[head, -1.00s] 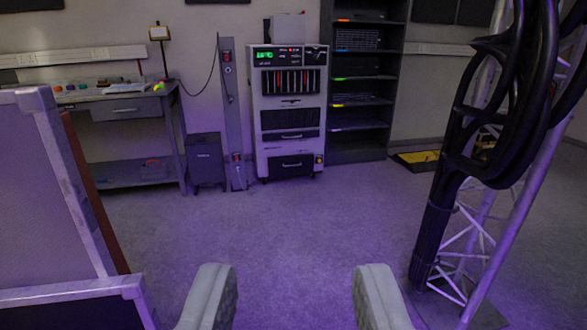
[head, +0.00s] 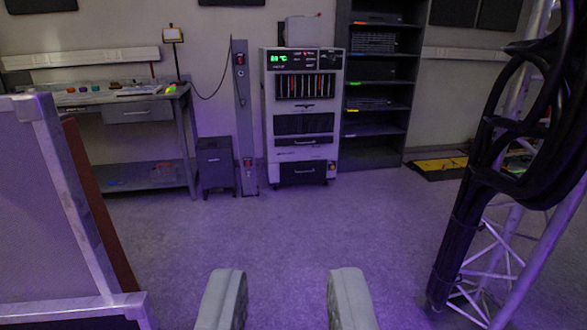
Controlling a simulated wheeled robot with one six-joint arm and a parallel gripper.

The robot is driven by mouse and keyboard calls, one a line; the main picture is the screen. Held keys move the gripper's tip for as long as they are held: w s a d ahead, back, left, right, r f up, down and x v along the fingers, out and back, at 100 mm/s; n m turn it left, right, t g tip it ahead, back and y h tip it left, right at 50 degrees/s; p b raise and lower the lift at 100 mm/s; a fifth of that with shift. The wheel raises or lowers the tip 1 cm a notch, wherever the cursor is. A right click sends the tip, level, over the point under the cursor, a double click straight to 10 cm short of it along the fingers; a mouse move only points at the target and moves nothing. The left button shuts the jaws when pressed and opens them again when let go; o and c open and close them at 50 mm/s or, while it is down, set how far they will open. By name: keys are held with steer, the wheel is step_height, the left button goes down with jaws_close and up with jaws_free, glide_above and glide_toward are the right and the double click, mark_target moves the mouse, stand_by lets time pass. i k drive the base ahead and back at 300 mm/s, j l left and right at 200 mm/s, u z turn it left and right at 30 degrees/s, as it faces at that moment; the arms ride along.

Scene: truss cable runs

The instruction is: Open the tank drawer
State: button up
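A grey-white cabinet (head: 268,110) on wheels stands against the back wall, with a green display at its top. Its lowest front is a black drawer (head: 303,171) with a pale handle; it looks flush and shut. I take this as the tank drawer, but no readable label confirms it. Two more dark fronts with handles sit above it. My gripper (head: 287,272) is open and empty at the bottom of the view, its two grey fingers apart. It is well short of the cabinet, with bare floor between.
A black cable bundle on a truss (head: 470,220) stands at the right. A pale framed panel (head: 40,190) blocks the left. A workbench (head: 145,176), dark bin (head: 215,166), grey post (head: 242,115) and shelf rack (head: 376,157) line the wall. The middle floor is clear.

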mark_target(313, 170)
steer(key=i, duration=3.35)
steer(key=i+z, duration=0.15)
steer(key=i, duration=0.35)
steer(key=i+j+z, duration=0.1)
steer(key=i, duration=0.45)
